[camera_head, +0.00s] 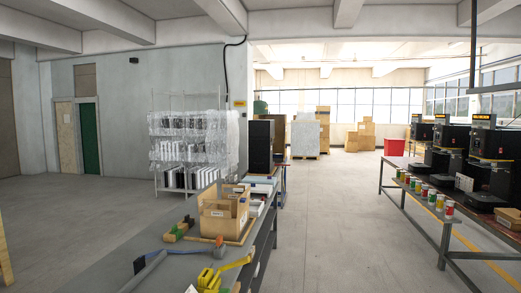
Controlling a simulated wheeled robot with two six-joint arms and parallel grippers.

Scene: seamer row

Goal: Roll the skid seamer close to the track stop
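Several black machines with lit signs stand in a row on the bench at the right; they look like the seamers. The nearest seamer (494,165) is at the right edge, another seamer (447,152) is behind it, and a farther seamer (420,135) is smaller. The sign lettering is too small to read, and I cannot tell which one is the skid seamer. I cannot make out a track or a track stop. Neither of my grippers shows in the head view.
A grey bench (120,265) runs along the left with a wooden crate (222,217), a hammer (185,251) and a yellow tool (222,275). Cans (432,197) line the right bench (427,211). The aisle floor (325,220) between is clear. Cartons (360,138) stand far back.

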